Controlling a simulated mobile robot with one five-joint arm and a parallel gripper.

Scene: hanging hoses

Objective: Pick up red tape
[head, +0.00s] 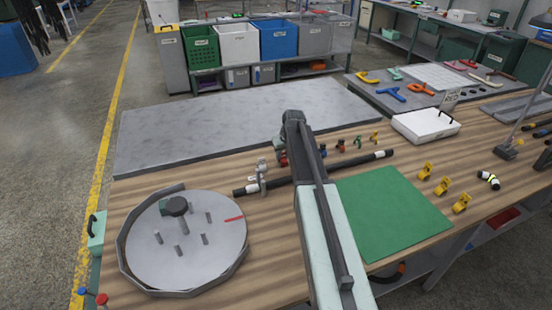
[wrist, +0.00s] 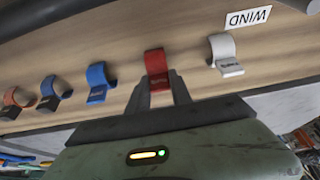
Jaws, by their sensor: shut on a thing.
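The red tape (wrist: 157,62) is a small curved red piece with dark print on its lower flap, in the middle of the wrist view. My gripper (wrist: 160,88) has one finger on each side of its lower part and is shut on it. The tape appears still at the wooden surface, in its row; I cannot tell whether it is clear of it. In the head view a bit of red tape (head: 284,160) shows beside my gripper (head: 281,148), mostly hidden by my arm.
In the wrist view a white piece (wrist: 226,55) stands to the right, and blue (wrist: 98,80) and other pieces to the left. A WIND label (wrist: 248,18) lies nearby. A black hose (head: 370,157) crosses the table beside a green mat (head: 390,210). A round turntable (head: 225,250) is at left.

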